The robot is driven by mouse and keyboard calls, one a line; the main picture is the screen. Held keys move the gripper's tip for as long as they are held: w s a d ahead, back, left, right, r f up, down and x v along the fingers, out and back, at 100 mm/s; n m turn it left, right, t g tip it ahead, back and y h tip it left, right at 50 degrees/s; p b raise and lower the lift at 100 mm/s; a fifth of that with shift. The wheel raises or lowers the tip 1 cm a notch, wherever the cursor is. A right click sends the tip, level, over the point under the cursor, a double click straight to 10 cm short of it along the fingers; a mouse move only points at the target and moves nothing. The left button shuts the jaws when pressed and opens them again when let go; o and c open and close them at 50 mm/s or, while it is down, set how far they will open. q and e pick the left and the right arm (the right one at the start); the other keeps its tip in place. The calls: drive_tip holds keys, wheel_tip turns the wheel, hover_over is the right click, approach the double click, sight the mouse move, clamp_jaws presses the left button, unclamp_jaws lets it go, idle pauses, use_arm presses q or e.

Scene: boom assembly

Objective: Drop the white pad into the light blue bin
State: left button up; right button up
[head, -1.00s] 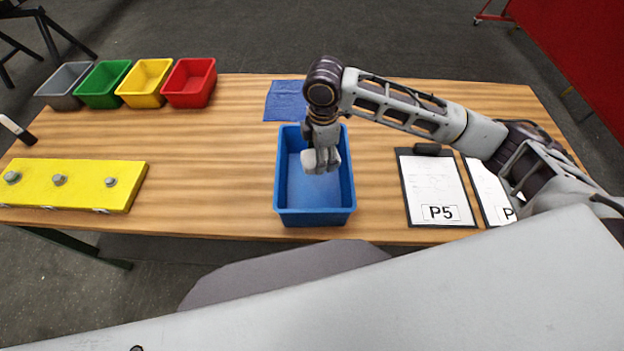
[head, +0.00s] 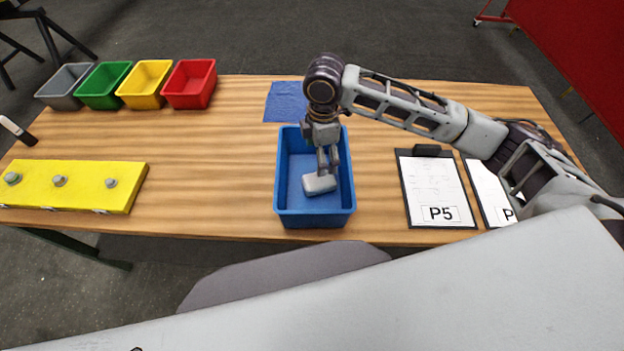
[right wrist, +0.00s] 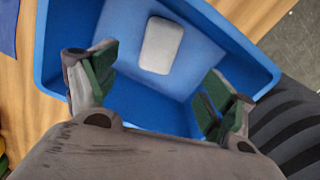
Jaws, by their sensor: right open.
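The white pad (head: 319,184) is inside the blue bin (head: 315,219), below my right gripper. In the right wrist view the pad (right wrist: 161,45) lies against the blue inside of the bin (right wrist: 57,52), apart from both fingers. My right gripper (head: 328,164) points down over the bin. In the right wrist view the right gripper (right wrist: 152,90) is open, with its green-padded fingers wide apart and nothing between them. My left gripper is not in any view.
A blue cloth (head: 285,101) lies behind the bin. Clipboards, one marked P5 (head: 437,190), lie to the right. A yellow block with bolts (head: 85,184) is at the left. Gray, green, yellow and red bins (head: 190,84) stand at the back left. The table between is clear.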

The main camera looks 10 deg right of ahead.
wheel_tip(320, 180, up, 11)
idle(0.6)
drive_tip(key=shift+s, duration=0.15)
idle(0.8)
